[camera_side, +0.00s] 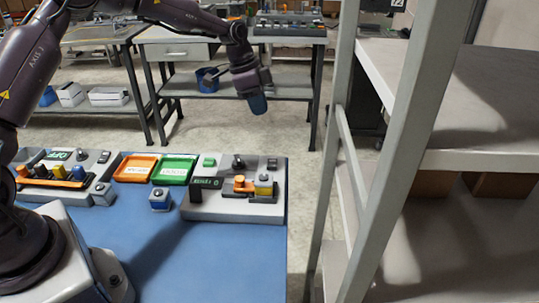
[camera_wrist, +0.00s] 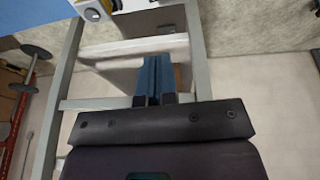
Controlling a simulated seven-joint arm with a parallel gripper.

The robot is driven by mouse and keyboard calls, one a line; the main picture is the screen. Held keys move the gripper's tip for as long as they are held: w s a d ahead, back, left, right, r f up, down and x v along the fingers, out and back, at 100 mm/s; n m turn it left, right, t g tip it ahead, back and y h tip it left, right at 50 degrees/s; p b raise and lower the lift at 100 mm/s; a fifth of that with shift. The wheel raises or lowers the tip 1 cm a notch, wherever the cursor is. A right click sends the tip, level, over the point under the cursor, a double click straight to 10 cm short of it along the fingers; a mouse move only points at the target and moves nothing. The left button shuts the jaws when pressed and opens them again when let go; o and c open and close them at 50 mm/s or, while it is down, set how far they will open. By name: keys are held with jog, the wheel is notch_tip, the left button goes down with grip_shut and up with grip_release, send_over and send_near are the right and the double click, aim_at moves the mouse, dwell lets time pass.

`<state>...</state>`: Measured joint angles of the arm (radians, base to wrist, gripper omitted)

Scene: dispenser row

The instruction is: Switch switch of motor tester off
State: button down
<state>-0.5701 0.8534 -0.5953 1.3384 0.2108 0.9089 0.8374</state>
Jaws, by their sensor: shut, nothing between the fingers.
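The table holds two grey devices, and I cannot tell for sure which is the motor tester. The right device (camera_side: 225,211) has a dark display (camera_side: 206,183), a green part, dark knobs, and an orange and a yellow block. The left device (camera_side: 75,194) has a display (camera_side: 57,155) that reads OFF and a row of coloured parts. No switch position can be made out. My gripper (camera_side: 257,104) is raised beyond the table's far edge, apart from both devices. In the wrist view my gripper's blue fingers (camera_wrist: 153,75) are shut and empty.
An orange tray (camera_side: 122,167) and a green tray (camera_side: 160,175) lie between the devices, with a small blue-grey box (camera_side: 160,199) in front. A tall grey shelf rack (camera_side: 385,150) stands at right. The blue table front (camera_side: 190,255) is clear.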

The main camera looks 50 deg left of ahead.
aim_at(273, 165)
jog(key=shift+s, duration=0.15)
jog(key=shift+f, duration=0.15)
jog(key=x, duration=1.2)
jog(key=shift+s+a+f, duration=0.15)
jog(key=shift+s+f, duration=0.2)
jog(key=shift+f, duration=0.6)
jog(key=shift+s, duration=0.1)
